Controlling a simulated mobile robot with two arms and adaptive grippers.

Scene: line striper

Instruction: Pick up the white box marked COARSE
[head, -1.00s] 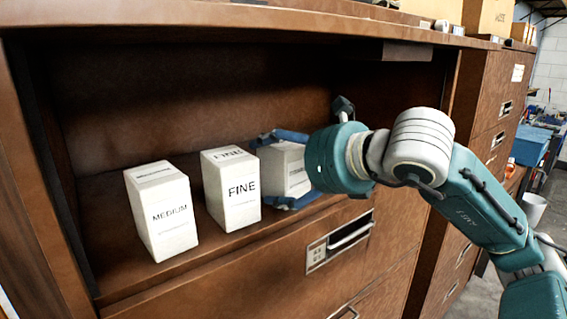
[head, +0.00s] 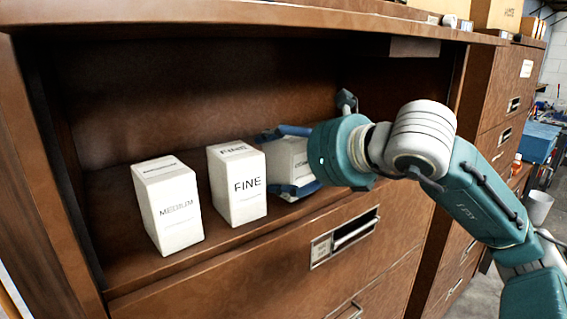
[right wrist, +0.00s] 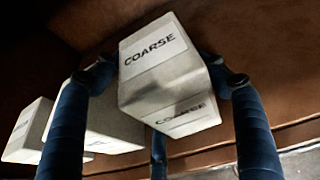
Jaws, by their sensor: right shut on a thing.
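The white box marked COARSE (head: 290,155) is at the right end of a row of white boxes in the brown cabinet's open compartment. Its COARSE labels read clearly in the right wrist view (right wrist: 160,85). My right gripper (head: 277,163) reaches in from the right and is shut on this box, with blue fingers on its sides. In the head view the gripper and the FINE box hide part of it. I cannot tell whether its base touches the shelf. My left gripper is not in view.
The white FINE box (head: 238,188) stands close on the left of the COARSE box. The white MEDIUM box (head: 168,208) stands further left. The compartment's top edge (head: 250,20) runs above, and a drawer with a handle (head: 355,232) lies below.

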